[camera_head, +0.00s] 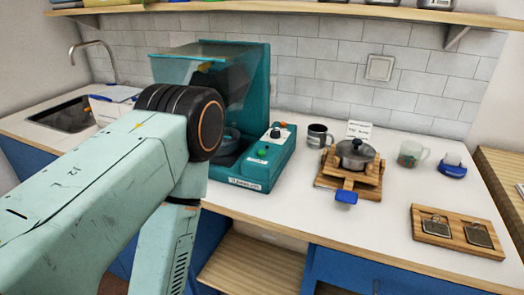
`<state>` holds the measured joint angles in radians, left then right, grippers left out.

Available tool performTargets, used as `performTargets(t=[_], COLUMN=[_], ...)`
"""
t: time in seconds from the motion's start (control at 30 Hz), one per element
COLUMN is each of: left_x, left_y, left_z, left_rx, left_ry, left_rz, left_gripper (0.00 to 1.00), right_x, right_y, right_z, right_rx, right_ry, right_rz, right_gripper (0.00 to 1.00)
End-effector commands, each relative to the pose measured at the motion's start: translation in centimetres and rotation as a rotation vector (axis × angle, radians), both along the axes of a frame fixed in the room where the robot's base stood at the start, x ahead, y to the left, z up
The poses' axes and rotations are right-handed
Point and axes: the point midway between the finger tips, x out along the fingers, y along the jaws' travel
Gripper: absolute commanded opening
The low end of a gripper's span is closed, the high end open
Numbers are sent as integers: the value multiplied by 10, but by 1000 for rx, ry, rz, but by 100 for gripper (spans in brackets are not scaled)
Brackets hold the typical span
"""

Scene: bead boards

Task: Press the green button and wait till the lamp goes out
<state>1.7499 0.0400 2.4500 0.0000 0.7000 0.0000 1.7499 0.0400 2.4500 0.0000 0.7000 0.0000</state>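A teal machine (254,172) with a raised clear cover (188,68) stands on the counter, left of the middle. Its sloped panel carries a green button (262,152) near the front. My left gripper is out of view. No part of my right arm or gripper shows.
Right of the machine are a dark mug (318,136), a pot (355,152) on a wooden stand (365,188), a pale mug (410,153), a blue item (452,168) and a wooden board (432,239) with two metal plates. A sink (65,115) is at left. The front counter is clear.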

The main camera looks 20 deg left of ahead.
Motion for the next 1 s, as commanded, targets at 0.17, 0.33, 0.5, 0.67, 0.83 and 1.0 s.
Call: performTargets(t=[0.17, 0.33, 0.5, 0.67, 0.83, 1.0], left_x=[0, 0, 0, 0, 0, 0], left_y=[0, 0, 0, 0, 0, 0], left_z=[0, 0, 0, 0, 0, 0], left_rx=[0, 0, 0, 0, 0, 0], left_ry=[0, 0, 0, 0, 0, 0], left_rz=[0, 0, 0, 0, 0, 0], left_gripper=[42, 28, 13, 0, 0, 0], right_x=[0, 0, 0, 0, 0, 0], right_y=[0, 0, 0, 0, 0, 0], right_z=[0, 0, 0, 0, 0, 0], right_rx=[0, 0, 0, 0, 0, 0], right_ry=[0, 0, 0, 0, 0, 0], right_rz=[0, 0, 0, 0, 0, 0], right_gripper=[40, 40, 40, 40, 40, 40])
